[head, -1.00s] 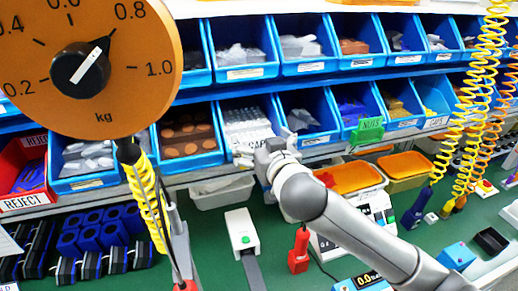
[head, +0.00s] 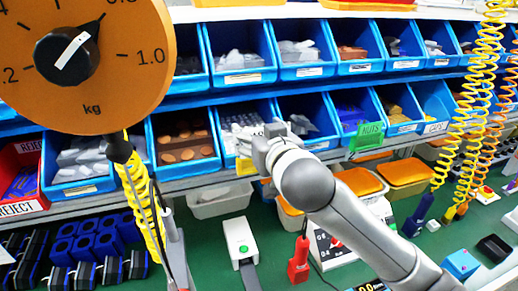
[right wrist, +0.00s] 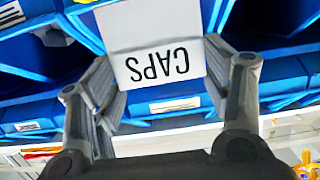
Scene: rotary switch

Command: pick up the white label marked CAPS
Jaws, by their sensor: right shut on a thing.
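The white label marked CAPS (right wrist: 150,62) shows upside down in the right wrist view, between the two fingers of my right gripper (right wrist: 160,85). The fingers are shut on its side edges. In the head view, my right gripper (head: 262,148) is at the front of a blue bin (head: 230,140) of small grey pieces in the lower row. The label is not clearly seen there, hidden by the gripper. A small yellow patch (head: 245,166) shows on the bin front beside the gripper. My left gripper is not in view.
A round orange kg dial (head: 85,50) fills the upper left. A green NUTS label (head: 368,136) is to the right of my gripper. Yellow coiled hoses (head: 480,100) hang at the right. A white device (head: 240,238) stands on the green bench below.

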